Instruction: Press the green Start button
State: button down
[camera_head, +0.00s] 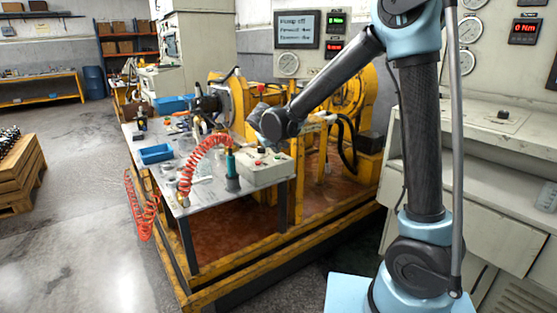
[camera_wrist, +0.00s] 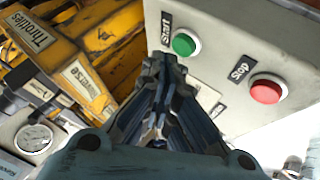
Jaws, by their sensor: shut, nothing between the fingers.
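The green Start button (camera_wrist: 184,44) sits on a white control box (camera_wrist: 235,20) in the wrist view, beside a "Start" label. My gripper (camera_wrist: 160,62) is shut and empty, with its fingertips just left of and slightly below the green button in that view. I cannot tell whether the tips touch the box. The red Stop button (camera_wrist: 266,91) is on the same box to the right. In the head view the control box (camera_head: 262,170) stands on the bench near its right corner, and my arm reaches over it; the gripper is mostly hidden there.
Yellow machinery (camera_head: 345,92) stands behind. Open floor lies left.

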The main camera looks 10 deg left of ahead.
jog(key=shift+f, duration=0.75)
dwell(1.0)
jog(key=shift+r, duration=0.8)
jog(key=shift+r, duration=2.5)
